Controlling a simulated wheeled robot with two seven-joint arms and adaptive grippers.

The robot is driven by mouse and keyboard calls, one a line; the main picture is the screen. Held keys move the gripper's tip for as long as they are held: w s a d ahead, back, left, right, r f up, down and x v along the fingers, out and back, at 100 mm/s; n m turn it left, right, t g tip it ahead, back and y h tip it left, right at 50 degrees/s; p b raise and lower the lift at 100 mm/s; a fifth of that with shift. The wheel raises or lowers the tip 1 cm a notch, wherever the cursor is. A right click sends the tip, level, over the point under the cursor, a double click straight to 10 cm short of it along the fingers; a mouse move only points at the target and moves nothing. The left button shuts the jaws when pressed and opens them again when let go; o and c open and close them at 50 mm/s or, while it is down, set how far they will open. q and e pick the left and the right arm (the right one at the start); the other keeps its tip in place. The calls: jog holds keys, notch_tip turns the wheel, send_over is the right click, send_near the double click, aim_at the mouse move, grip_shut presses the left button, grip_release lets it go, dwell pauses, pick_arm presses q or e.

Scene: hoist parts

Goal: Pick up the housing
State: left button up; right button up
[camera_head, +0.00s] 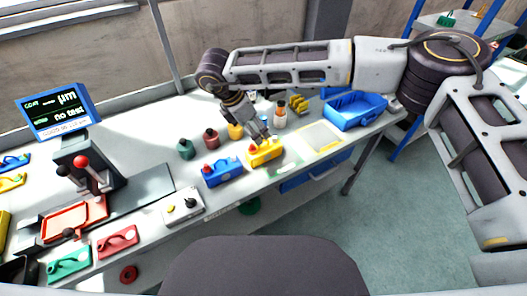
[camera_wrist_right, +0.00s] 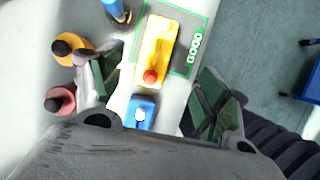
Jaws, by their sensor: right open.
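A yellow housing (camera_head: 264,153) with a red knob lies on a green-outlined area near the table's front edge. In the right wrist view the yellow housing (camera_wrist_right: 158,42) shows between and beyond my fingers. A blue housing (camera_head: 222,173) lies left of it, and a blue part (camera_wrist_right: 141,112) shows nearer the wrist camera. My right gripper (camera_head: 262,138) is above the yellow housing, pointing down. In the wrist view its fingers (camera_wrist_right: 158,78) are apart with nothing held. Contact with the housing cannot be told. My left gripper is out of view.
Round green and red parts (camera_head: 211,139) stand left of the gripper. Small bottles (camera_head: 280,115) and a blue bin (camera_head: 355,110) stand behind and right. The green outline (camera_wrist_right: 203,30) reads GOOD.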

aim_at(270, 144)
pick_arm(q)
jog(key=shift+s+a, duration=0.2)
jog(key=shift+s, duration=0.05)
pick_arm(e)
jog(key=shift+x, duration=4.3)
jog(key=shift+w+d+f+p, duration=0.2)
jog(key=shift+d+f+p, duration=0.1)
jog(key=shift+f, duration=0.1)
jog(key=x, duration=0.3)
jog(key=shift+w+d+f, duration=0.1)
jog(key=shift+w+d, duration=0.15)
jog(key=shift+w, duration=0.1)
jog(key=shift+w+d+f, duration=0.1)
jog(key=shift+d+f, duration=0.05)
jog(key=shift+f, duration=0.2)
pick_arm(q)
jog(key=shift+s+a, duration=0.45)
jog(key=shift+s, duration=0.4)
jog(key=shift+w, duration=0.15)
